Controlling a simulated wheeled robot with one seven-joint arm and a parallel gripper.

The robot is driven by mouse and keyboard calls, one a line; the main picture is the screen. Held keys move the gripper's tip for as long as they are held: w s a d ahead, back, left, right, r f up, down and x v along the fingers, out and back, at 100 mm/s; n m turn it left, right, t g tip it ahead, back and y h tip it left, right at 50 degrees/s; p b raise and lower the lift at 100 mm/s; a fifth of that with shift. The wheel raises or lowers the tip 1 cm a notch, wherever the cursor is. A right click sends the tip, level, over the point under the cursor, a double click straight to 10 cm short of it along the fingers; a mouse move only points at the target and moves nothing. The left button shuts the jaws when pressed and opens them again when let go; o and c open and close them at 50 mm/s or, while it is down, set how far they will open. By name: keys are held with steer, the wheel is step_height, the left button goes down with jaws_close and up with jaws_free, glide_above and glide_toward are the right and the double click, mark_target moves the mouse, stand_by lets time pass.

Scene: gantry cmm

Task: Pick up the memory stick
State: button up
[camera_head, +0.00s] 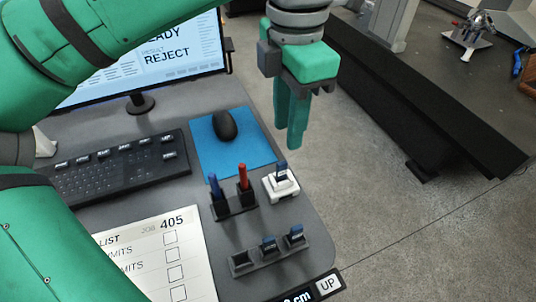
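The memory stick cannot be singled out with certainty. A small dark blue stick (282,171) stands upright in a white block-like holder (284,190) near the desk's right edge. Two similar dark blue-topped pieces, one in the middle slot (269,244) and one in the right slot (295,234), stand in a low dark rack (255,264); its left slot looks empty. My gripper (290,137) points down above and beyond the white holder, apart from everything, with nothing visible in it. Its green fingers overlap in this view, so their gap is unclear.
A dark pen stand (235,208) with a blue pen (214,186) and a red pen (243,177) is just left of the white holder. A mouse (225,126) on a blue mat (207,153), a keyboard (110,170), a monitor (150,65) and a checklist (150,255) occupy the desk.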

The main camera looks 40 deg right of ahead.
mark_target(282, 163)
steer(key=shift+w+f, duration=0.25)
steer(key=shift+f, duration=0.1)
steer(key=f, duration=0.6)
steer(key=shift+s+a, duration=0.15)
steer(key=shift+s, duration=0.1)
step_height(282, 163, down, 4)
steer(key=shift+w+f, duration=0.1)
steer(key=shift+w, duration=0.05)
steer(key=shift+a, duration=0.1)
jaws_close()
